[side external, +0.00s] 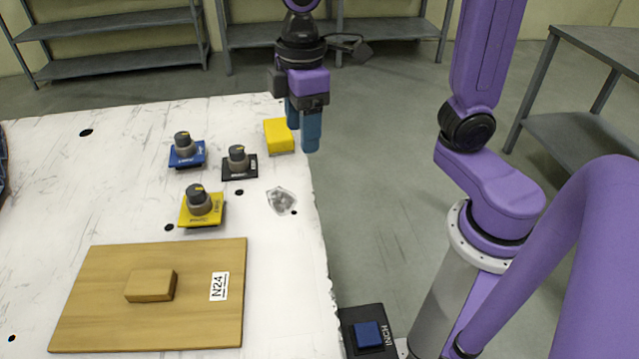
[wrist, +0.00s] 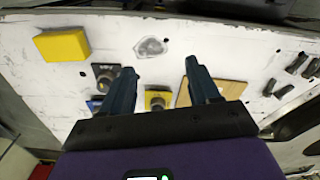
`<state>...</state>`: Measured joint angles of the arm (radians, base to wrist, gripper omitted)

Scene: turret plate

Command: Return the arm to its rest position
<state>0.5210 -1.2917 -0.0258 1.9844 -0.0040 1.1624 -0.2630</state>
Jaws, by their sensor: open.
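My gripper (side external: 303,128) is raised near the right edge of the white table (side external: 120,215). Its two blue fingers are apart with nothing between them; they also show in the wrist view (wrist: 160,82). In the side view the fingers overlap the yellow block (side external: 279,135), and I cannot tell the exact gap. Three knobs on square plates stand on the table: a blue one (side external: 187,153), a black one (side external: 239,166) and a yellow one (side external: 200,206). A wooden board (side external: 210,325) labelled N24 lies nearer the camera with a small wooden block (side external: 151,285) on it.
A dark box with a blue button (side external: 367,334) stands off the table's near right corner. Grey shelves (side external: 120,65) line the back wall, and a grey bench (side external: 590,125) stands at right.

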